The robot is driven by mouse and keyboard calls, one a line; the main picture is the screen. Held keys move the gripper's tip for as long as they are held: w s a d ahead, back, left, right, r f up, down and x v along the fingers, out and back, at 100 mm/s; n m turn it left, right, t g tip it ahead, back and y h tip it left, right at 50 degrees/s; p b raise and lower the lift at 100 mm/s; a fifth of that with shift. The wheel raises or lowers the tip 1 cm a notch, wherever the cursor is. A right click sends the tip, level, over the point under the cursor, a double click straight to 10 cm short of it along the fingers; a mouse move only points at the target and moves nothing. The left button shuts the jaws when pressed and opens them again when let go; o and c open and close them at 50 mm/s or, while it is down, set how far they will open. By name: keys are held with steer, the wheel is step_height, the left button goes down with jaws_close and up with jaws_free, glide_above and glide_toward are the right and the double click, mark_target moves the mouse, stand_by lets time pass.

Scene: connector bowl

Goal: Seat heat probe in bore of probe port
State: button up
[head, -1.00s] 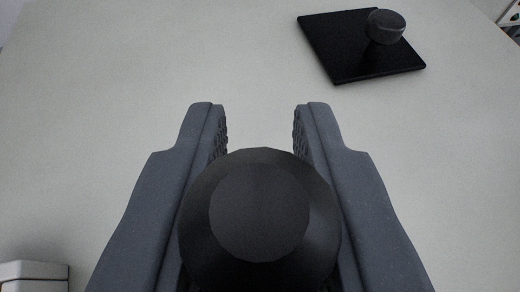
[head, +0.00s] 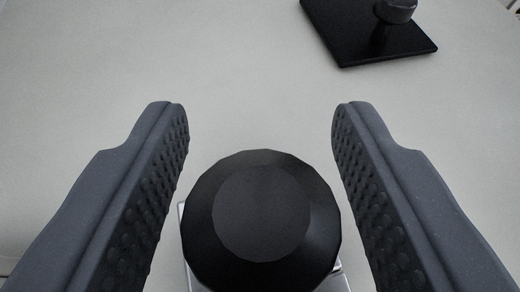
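The heat probe (head: 262,215) shows as a black, round, faceted knob seen from above, low in the middle of the head view. My gripper (head: 259,110) is open, with one ridged grey finger on each side of the knob. A clear gap shows between each finger and the knob, so neither touches it. Beneath the knob, edges of a silvery, square-cornered piece (head: 338,283) show, which looks like the probe port. The knob hides the bore and the probe's shaft, so I cannot tell how deep the probe sits.
A black square plate (head: 350,40) with a dark knob (head: 396,10) on a short stem stands at the upper right, partly cut off by the frame. The pale grey table between it and my gripper is clear.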

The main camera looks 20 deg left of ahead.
steer(key=shift+s, duration=0.1)
steer(key=b+v, duration=0.2)
steer(key=v, duration=1.1)
steer(key=shift+s, duration=0.3)
steer(key=shift+d+r, duration=0.15)
steer(key=s+d+r+m+h+b, duration=0.1)
steer(key=s+d+r+b, duration=0.1)
steer(key=d, duration=0.5)
steer(key=s+d+r+m+t+h+b, duration=0.1)
steer(key=s+d+r+b, duration=0.2)
steer(key=s+d, duration=0.2)
steer(key=s+d+r+m+t+h+b, duration=0.1)
steer(key=s+d+r+b, duration=0.1)
steer(key=d, duration=0.7)
steer(key=shift+s+d+r+h+b, duration=0.15)
steer(key=shift+s+r+h+b, duration=0.25)
steer(key=shift+s, duration=0.35)
steer(key=shift+f, duration=0.1)
